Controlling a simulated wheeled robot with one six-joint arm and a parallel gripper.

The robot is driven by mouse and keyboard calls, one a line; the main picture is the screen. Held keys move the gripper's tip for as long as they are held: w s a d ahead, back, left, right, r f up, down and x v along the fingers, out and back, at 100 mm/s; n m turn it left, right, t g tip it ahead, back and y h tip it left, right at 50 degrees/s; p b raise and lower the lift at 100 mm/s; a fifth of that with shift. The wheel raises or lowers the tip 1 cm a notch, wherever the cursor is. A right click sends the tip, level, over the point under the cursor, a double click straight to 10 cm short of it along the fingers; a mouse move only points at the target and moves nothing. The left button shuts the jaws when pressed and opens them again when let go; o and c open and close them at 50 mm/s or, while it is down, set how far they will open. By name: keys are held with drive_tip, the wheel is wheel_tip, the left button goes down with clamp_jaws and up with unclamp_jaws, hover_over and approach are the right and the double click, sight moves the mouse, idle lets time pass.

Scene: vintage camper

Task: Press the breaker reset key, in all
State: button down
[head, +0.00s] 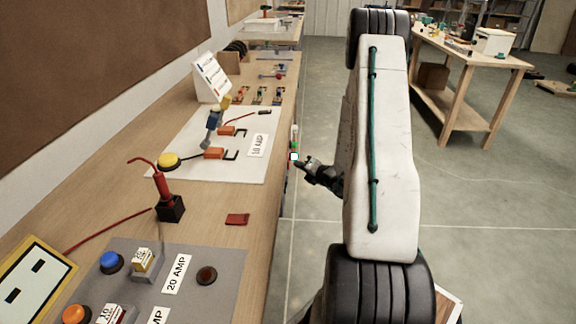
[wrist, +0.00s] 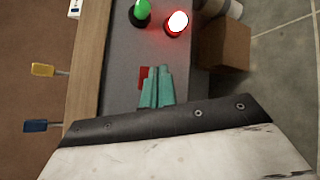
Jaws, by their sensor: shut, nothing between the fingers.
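In the wrist view, a flat red key (wrist: 145,74) sits on a grey panel (wrist: 115,75) on the bench's front side, partly hidden behind my fingers. It appears to be the breaker reset key, but no lettering shows. My gripper (wrist: 158,72) is shut and empty, its teal fingertips over the red key's right part. Whether they touch it cannot be told. Beyond it are a green dome (wrist: 141,13), and a brightly lit red lamp (wrist: 177,23). In the head view, my gripper (head: 300,163) is beside the bench front, close to the small lit lamp (head: 294,157).
The bench top (head: 200,230) carries a grey board marked 20 AMP (head: 222,280), a white board (head: 190,125), a red tag (head: 237,219) and a red-handled tool (head: 162,186). In the wrist view, a brown box (wrist: 223,45) lies right of the panel. Open floor (head: 470,190) is to the right.

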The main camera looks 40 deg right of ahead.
drive_tip(key=shift+w+a, duration=0.1)
idle(0.7)
drive_tip(key=shift+w+a, duration=0.2)
drive_tip(key=shift+w, duration=0.05)
drive_tip(key=shift+w+a, duration=0.25)
drive_tip(key=shift+w, duration=0.05)
idle(0.8)
drive_tip(key=shift+d, duration=0.1)
drive_tip(key=shift+s+d, duration=0.45)
drive_tip(key=shift+s, duration=0.15)
drive_tip(key=shift+s+d, duration=1.6)
drive_tip(key=shift+s, duration=0.3)
drive_tip(key=shift+a, duration=0.1)
